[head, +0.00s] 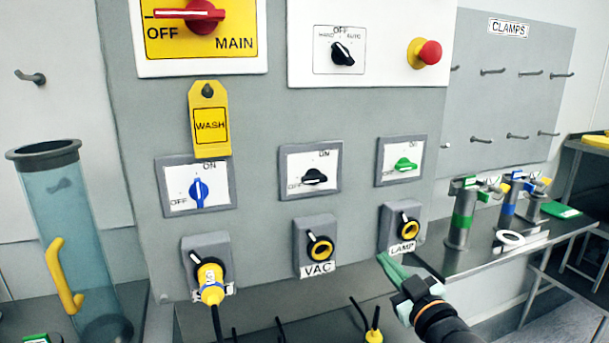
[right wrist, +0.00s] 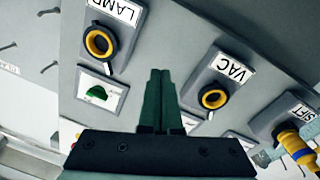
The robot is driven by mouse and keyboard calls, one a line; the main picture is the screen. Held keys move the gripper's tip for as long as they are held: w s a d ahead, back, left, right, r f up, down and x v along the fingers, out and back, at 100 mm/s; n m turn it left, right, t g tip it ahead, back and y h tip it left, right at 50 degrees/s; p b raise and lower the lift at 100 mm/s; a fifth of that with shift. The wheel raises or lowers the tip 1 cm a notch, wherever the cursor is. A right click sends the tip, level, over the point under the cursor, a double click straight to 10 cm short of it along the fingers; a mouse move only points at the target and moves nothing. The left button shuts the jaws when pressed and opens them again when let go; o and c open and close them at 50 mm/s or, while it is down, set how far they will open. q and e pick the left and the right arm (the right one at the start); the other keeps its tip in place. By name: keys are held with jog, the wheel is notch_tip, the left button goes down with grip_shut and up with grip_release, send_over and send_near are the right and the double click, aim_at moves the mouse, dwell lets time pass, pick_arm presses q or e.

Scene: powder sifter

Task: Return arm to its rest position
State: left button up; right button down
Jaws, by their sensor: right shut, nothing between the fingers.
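My right gripper (head: 388,268) is in the head view at the lower right, in front of the grey panel and just below the LAMP socket (head: 408,225). Its green fingers are shut and empty. In the right wrist view the shut fingers (right wrist: 158,85) point at the panel, between the LAMP socket (right wrist: 100,42) and the VAC socket (right wrist: 215,96). I cannot tell whether the fingertips touch the panel. My left gripper does not show.
A yellow plug (head: 211,284) with a cable sits in the left socket. The VAC socket (head: 320,250) is empty. A clear cylinder (head: 75,235) with a yellow handle stands at left. Metal canisters (head: 462,215) stand on the right bench. Loose cables (head: 372,332) lie below the panel.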

jog(key=s+f+m+g+h, duration=0.15)
jog(key=s+f, duration=0.35)
jog(key=f, duration=0.8)
jog(key=s+f+m+g+h+p, duration=0.1)
jog(key=s+f+m+g, duration=0.2)
jog(key=s+f, duration=2)
jog(key=s+d+g, duration=0.1)
jog(key=s+g, duration=0.2)
jog(key=shift+s+m+g+p, duration=0.2)
jog(key=shift+m+g+p, duration=0.1)
jog(key=shift+m+g, duration=0.05)
jog(key=shift+f, duration=0.1)
